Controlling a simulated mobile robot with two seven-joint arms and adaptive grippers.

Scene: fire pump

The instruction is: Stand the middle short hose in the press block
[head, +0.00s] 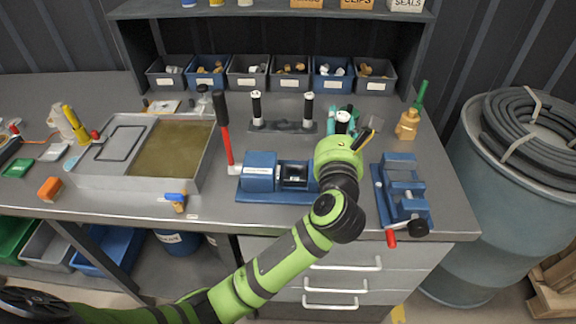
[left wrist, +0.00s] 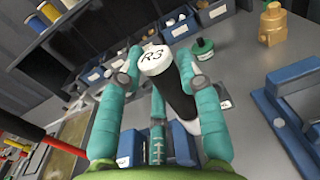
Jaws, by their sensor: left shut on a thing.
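My left gripper (head: 342,127) is shut on a short black hose with a white cap (head: 343,116). In the left wrist view the cap of this hose (left wrist: 156,60) reads like R3, and teal fingers (left wrist: 158,75) flank it. The hose's lower end is hidden in the head view. Two similar capped hoses, a left one (head: 256,106) and a right one (head: 308,109), stand upright in a dark rack (head: 282,127) with a gap between them. The blue press block (head: 261,171) with a dark recess lies just left of my gripper. My right gripper is out of view.
A blue vise (head: 400,180) stands to the right, and a red-handled hammer (head: 225,135) to the left. A grey tray (head: 200,180) lies further left. Parts bins (head: 248,72) line the back. A brass fitting (head: 408,124) stands near the right edge.

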